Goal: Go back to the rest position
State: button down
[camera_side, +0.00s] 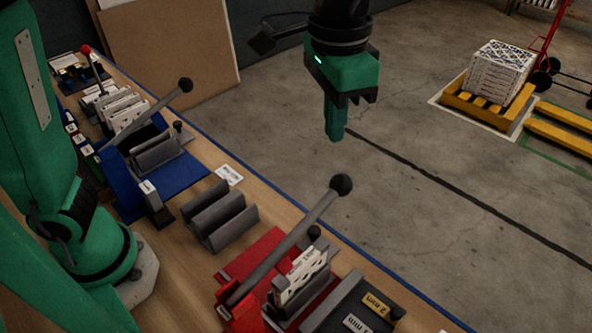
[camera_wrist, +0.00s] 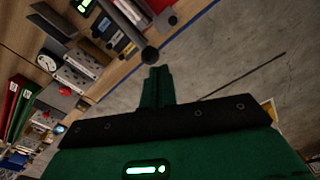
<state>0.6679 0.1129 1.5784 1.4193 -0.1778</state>
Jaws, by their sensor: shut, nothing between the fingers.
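My gripper (camera_side: 335,128) is green and hangs pointing down beyond the bench's blue far edge, over the grey floor in the side view. Its fingers are together with nothing between them. In the wrist view the gripper (camera_wrist: 158,72) is also shut, with bare floor and the bench edge past its tips. No object is in contact with it.
On the wooden bench (camera_side: 172,262) stand a red lever fixture (camera_side: 262,262), a blue lever fixture (camera_side: 118,190), a grey slotted rack (camera_side: 220,215) and a dark tray (camera_side: 345,312). The levers' black knobs stick up. Floor beyond the bench is clear up to a yellow pallet (camera_side: 470,105).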

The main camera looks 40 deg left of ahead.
jog(key=s+a+n+t, duration=0.2)
jog(key=s+a+n, duration=0.1)
jog(key=a, duration=1.3)
jog(key=s+a+f+n+t, duration=0.2)
jog(key=s+a+f, duration=0.4)
jog(key=a, duration=0.3)
jog(key=shift+s+a+f+n+t, duration=0.15)
jog(key=shift+s+a+n+t, duration=0.2)
jog(key=shift+s+t, duration=0.25)
